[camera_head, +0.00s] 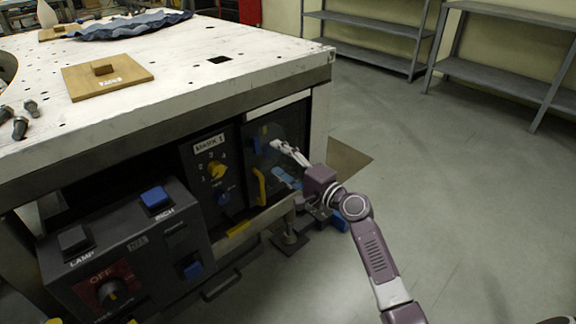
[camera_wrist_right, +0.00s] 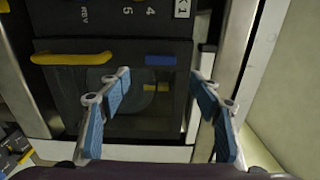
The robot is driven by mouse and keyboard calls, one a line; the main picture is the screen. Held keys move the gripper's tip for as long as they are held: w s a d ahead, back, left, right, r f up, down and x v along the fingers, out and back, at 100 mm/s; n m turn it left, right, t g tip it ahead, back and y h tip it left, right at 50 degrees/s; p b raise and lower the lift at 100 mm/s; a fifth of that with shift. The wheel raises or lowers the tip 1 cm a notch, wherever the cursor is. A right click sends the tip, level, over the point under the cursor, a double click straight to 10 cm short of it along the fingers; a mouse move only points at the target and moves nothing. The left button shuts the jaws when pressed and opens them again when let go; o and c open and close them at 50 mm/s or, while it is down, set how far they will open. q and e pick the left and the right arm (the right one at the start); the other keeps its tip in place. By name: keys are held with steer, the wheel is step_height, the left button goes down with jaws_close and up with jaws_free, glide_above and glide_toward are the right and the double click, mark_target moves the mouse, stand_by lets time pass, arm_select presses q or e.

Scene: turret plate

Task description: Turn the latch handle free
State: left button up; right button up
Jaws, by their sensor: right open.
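A dark glass-like door (camera_head: 290,135) is set in the front of the bench, at its right end. It carries a blue latch handle (camera_head: 258,142) near its upper left and a yellow bar handle (camera_head: 260,186) lower down. In the right wrist view the blue latch handle (camera_wrist_right: 160,60) lies just beyond and between my fingertips, and the yellow handle (camera_wrist_right: 72,58) is to the left. My right gripper (camera_head: 281,164) is open and empty in front of the door, its fingers (camera_wrist_right: 160,78) spread with blue pads. Contact is not visible. My left gripper is not in view.
A dial panel (camera_head: 212,172) marked MARK 1 sits left of the door. A control box (camera_head: 125,250) with blue buttons and an OFF dial is lower left. The white bench top (camera_head: 190,85) overhangs above. Grey floor (camera_head: 450,200) is clear on the right.

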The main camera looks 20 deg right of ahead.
steer(key=v, duration=0.3)
steer(key=shift+s+d, duration=0.1)
steer(key=shift+s, duration=0.15)
